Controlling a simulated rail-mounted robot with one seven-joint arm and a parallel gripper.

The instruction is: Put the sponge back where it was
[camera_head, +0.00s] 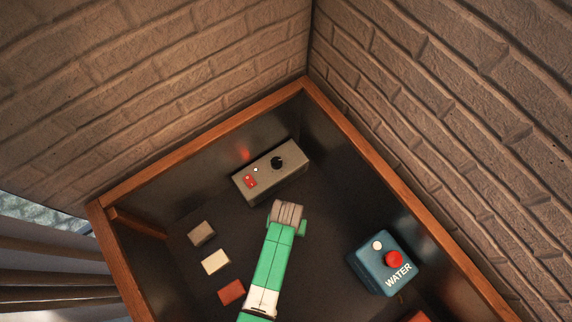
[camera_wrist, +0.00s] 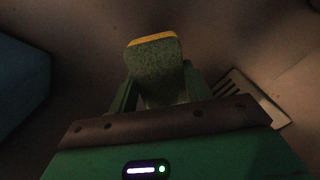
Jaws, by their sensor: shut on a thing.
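The sponge (camera_wrist: 154,62) is a dark green block with a yellow edge in the wrist view. My gripper (camera_wrist: 158,78) is shut on it, with one green finger on each side, and the sponge sticks out past the fingers. In the head view my gripper (camera_head: 287,213) is over the dark tray floor, just in front of the grey box. The sponge cannot be made out in that view, and the gap between it and the surface cannot be told.
A grey box (camera_head: 270,172) with a black knob stands at the back. Grey (camera_head: 201,233), cream (camera_head: 215,262) and red (camera_head: 231,291) blocks lie at the left. A blue WATER box (camera_head: 384,268) stands at the right. A wooden rim (camera_head: 200,143) borders the dark floor, with brick walls behind.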

